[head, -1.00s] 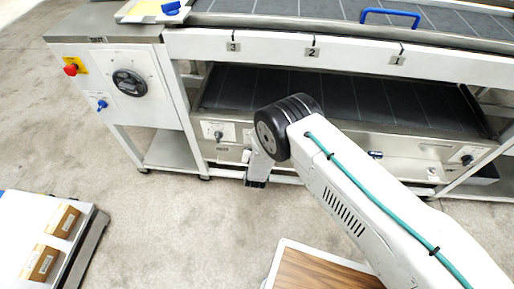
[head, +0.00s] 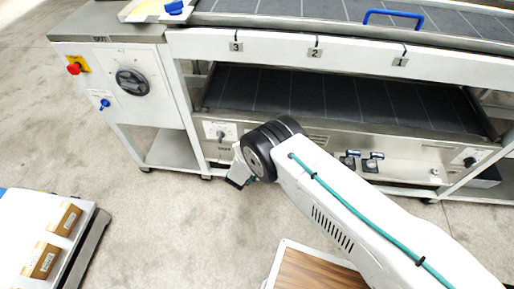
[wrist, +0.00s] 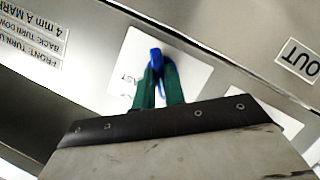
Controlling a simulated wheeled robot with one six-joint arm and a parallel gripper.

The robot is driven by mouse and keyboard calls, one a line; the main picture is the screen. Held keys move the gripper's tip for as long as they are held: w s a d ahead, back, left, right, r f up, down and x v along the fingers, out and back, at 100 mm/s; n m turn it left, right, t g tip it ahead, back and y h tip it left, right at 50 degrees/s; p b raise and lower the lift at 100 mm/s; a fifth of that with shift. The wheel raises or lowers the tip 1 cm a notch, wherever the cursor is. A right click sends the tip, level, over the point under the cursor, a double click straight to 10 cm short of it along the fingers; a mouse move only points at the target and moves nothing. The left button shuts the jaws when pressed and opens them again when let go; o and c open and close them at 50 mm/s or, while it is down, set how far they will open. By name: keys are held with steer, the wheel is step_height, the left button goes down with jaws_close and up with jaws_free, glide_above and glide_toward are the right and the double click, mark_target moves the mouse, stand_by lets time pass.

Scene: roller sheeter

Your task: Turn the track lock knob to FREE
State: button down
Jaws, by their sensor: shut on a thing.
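In the wrist view, my gripper's green fingers (wrist: 158,88) are shut on a small blue knob (wrist: 155,57). The knob stands on a white label plate (wrist: 186,72) on a metal panel. The plate's lettering is partly covered by the fingers; part of it looks like "FAST", and I cannot read FREE. The blue part stands nearly upright in the picture, and I cannot tell which mark it points to. In the head view, my wrist hangs in front of the machine's lower metal panel (head: 320,150), and my arm hides the fingers and the gripped knob.
On the lower panel, a knob on a white plate (head: 220,132) is left of my wrist. Two blue-topped levers (head: 362,160) and another knob (head: 470,161) are to the right. A wood-topped stand (head: 315,272) is below my arm.

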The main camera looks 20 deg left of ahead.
steer(key=shift+a+n, duration=0.1)
steer(key=shift+n, duration=0.4)
steer(key=shift+t+h, duration=0.3)
steer(key=c, duration=1.5)
jaws_free()
steer(key=shift+o, duration=0.2)
steer(key=shift+s, duration=0.1)
steer(key=v, duration=0.7)
steer(key=shift+s, duration=0.3)
steer(key=shift+r, duration=0.1)
